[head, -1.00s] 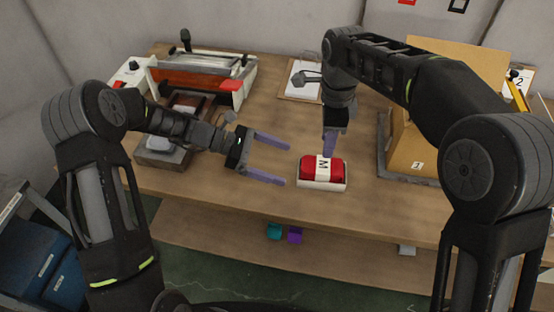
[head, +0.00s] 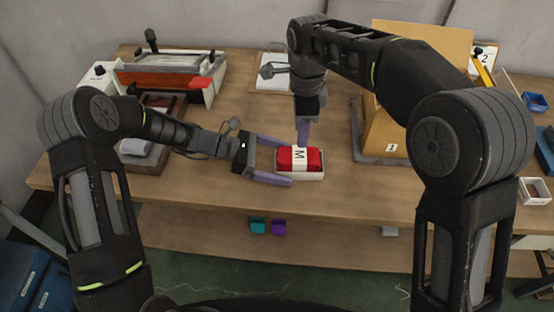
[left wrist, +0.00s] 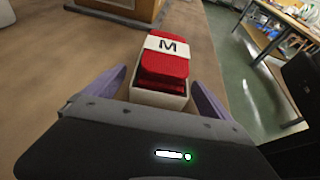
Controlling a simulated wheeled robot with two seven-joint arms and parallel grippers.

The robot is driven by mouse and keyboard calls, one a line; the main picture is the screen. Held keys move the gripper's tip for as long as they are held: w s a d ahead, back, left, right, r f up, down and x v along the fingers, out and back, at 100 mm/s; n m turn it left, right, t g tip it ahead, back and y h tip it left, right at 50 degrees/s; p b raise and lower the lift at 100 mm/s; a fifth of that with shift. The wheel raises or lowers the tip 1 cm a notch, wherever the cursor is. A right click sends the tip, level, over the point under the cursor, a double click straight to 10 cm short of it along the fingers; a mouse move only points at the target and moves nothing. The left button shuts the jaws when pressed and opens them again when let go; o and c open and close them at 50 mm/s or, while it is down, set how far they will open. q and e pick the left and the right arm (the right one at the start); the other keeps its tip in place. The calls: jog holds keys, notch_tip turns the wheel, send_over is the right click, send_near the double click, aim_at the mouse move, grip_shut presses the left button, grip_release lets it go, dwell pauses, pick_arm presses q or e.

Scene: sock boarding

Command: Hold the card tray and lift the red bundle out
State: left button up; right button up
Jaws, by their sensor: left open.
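The red bundle (head: 286,160) with a white band marked M sits in the white card tray (head: 310,178) on the table. In the left wrist view the red bundle (left wrist: 162,67) stands above the rim of the card tray (left wrist: 158,98). My left gripper (head: 287,163) is open, with its purple fingers on either side of the tray's left end; I cannot tell if they touch it. My right gripper (head: 303,133) points down just behind the tray and bundle. Only one purple finger of it shows clearly, so its opening is hidden.
A cardboard box marked 1 (head: 393,125) on a grey base stands to the right of the tray. A red and white sealing machine (head: 170,75) is at the back left. A clipboard (head: 270,75) lies behind my right gripper. Table front is clear.

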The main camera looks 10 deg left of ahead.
pick_arm(q)
jog(key=shift+c, duration=0.2)
jog(key=c, duration=1.3)
jog(key=shift+c, duration=0.4)
pick_arm(e)
jog(key=shift+o, duration=0.5)
jog(key=o, duration=0.5)
jog(key=r, duration=0.1)
jog(key=d+r+y, duration=0.1)
jog(key=d+r, duration=0.1)
jog(key=shift+w+d+m+y, duration=0.15)
jog(key=shift+w+m+y, duration=0.1)
jog(key=shift+m+y, duration=0.05)
jog(key=shift+c, duration=0.2)
jog(key=shift+o, duration=0.8)
jog(key=shift+r, duration=0.1)
jog(key=shift+o, duration=1.4)
send_over(300, 154)
jog(key=d, duration=0.1)
jog(key=shift+w+f, duration=0.1)
jog(key=shift+f, duration=3.3)
jog(key=shift+a+f, duration=0.25)
jog(key=shift+f, duration=1.05)
jog(key=shift+a+f, duration=0.2)
jog(key=shift+f, duration=1.05)
